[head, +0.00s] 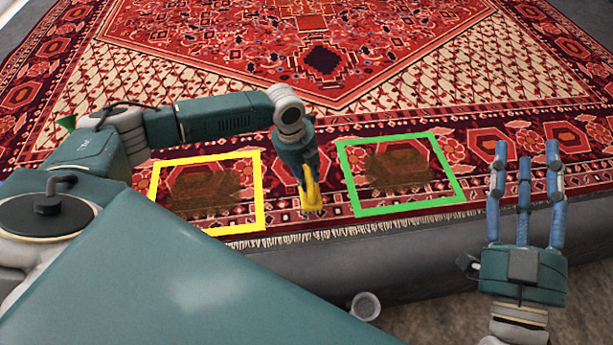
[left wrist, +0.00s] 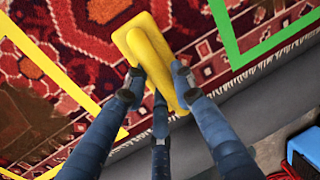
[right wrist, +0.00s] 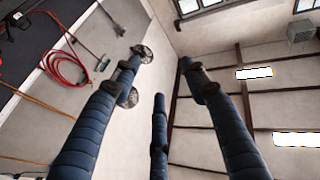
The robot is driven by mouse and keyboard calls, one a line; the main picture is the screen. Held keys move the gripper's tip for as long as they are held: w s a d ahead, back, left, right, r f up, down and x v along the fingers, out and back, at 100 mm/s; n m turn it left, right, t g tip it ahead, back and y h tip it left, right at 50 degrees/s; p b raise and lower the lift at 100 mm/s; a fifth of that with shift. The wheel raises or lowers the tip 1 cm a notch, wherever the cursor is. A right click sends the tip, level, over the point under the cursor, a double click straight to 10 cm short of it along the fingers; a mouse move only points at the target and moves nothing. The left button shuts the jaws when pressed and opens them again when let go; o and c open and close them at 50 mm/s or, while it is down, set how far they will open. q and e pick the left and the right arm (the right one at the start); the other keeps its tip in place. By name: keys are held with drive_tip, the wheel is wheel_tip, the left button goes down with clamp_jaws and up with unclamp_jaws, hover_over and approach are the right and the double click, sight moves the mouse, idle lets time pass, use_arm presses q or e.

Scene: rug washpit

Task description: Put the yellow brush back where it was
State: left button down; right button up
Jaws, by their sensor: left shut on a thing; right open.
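The yellow brush (head: 311,193) is in my left gripper (head: 308,180), between the yellow frame (head: 258,192) and the green frame (head: 349,180) on the rug. In the left wrist view the brush (left wrist: 146,48) sits between the blue fingers of my left gripper (left wrist: 158,90), which is shut on it. Its bristles are hidden there, and I cannot tell whether it touches the rug. My right gripper (head: 525,165) is open and empty, its fingers pointing up at the right. In the right wrist view its fingers (right wrist: 165,75) are spread with nothing between them.
The red patterned rug (head: 400,60) covers the raised grey platform (head: 430,245). A brown stain (head: 205,188) lies inside the yellow frame and another stain (head: 400,170) inside the green one. A blue box (left wrist: 304,150) is beyond the platform edge.

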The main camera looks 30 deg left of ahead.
use_arm(q)
drive_tip(key=c, duration=1.4)
unclamp_jaws()
drive_tip(key=shift+c, duration=0.2)
